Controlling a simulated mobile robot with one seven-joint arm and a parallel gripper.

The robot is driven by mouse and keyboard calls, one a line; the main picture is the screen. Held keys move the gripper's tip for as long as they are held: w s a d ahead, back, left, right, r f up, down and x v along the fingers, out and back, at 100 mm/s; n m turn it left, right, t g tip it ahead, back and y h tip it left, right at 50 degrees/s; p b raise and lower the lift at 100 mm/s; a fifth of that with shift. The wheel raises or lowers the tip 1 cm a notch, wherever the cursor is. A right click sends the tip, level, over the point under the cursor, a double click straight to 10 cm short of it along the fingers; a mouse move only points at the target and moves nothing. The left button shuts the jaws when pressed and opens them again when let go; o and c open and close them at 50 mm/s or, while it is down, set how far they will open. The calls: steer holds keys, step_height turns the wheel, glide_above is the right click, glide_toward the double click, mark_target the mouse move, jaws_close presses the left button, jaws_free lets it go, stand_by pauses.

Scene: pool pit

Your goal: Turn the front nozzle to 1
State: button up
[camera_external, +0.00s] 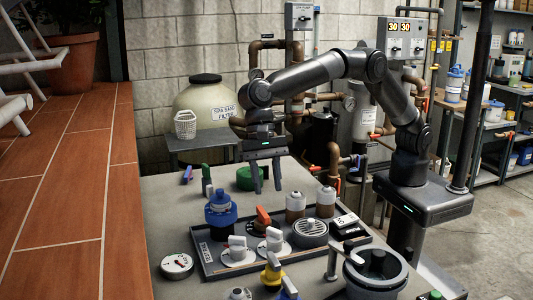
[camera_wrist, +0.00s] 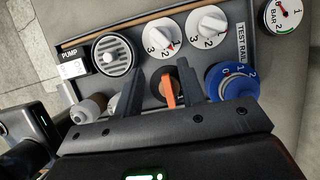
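Two white knobs on round plates numbered 2 and 3 sit on the dark tray (camera_external: 205,262). One is the left knob (camera_external: 237,248), the other the right knob (camera_external: 273,240). The wrist view shows them as one knob (camera_wrist: 163,37) and another knob (camera_wrist: 209,26). I cannot tell which one is called the front nozzle, and their exact settings are unclear. My gripper (camera_external: 266,185) is open and empty, high above the tray's back edge. In the wrist view the gripper (camera_wrist: 160,75) has its fingers apart, with the orange handle (camera_wrist: 168,93) showing between them.
A grey pot (camera_external: 375,275) and yellow-based valve (camera_external: 271,275) stand in front.

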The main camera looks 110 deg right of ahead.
steer(key=s+d+r+n+t+h, duration=0.1)
steer(key=s+d+r+n+t, duration=0.1)
steer(key=s+d+r+n, duration=0.4)
steer(key=s+d+r, duration=0.5)
steer(key=s, duration=0.2)
steer(key=shift+d+r+h, duration=0.3)
steer(key=shift+d+r, duration=0.05)
steer(key=shift+r, duration=0.05)
steer(key=shift+s, duration=0.1)
steer(key=g+h, duration=0.2)
steer(key=h, duration=0.1)
glide_above(275, 229)
step_height(275, 229, down, 11)
steer(key=shift+n, duration=0.4)
step_height(275, 229, down, 10)
steer(key=shift+f, duration=0.2)
